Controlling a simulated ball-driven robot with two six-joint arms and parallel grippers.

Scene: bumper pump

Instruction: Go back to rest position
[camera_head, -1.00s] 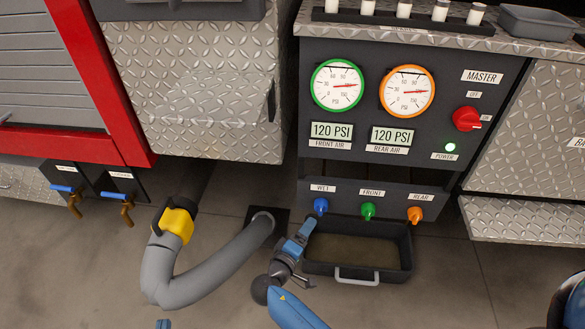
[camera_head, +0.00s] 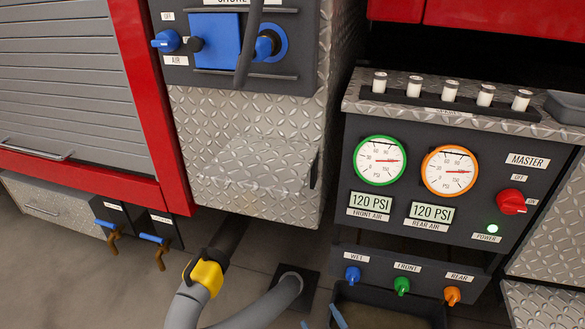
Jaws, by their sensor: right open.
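My right gripper (camera_head: 323,320) barely shows at the bottom edge of the head view. Its two blue fingertips are apart, with nothing seen between them. It is beside the left end of the dark tray (camera_head: 375,296) and below the blue WET valve knob (camera_head: 352,275), apart from the knob. The rest of my right arm is cut off by the frame. My left gripper is not in view.
The pump panel (camera_head: 470,215) has two gauges, a red master knob (camera_head: 511,201) and green FRONT (camera_head: 402,286) and orange REAR (camera_head: 452,295) knobs. A grey hose with a yellow coupling (camera_head: 207,275) lies at bottom centre-left. Diamond-plate boxes stand above.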

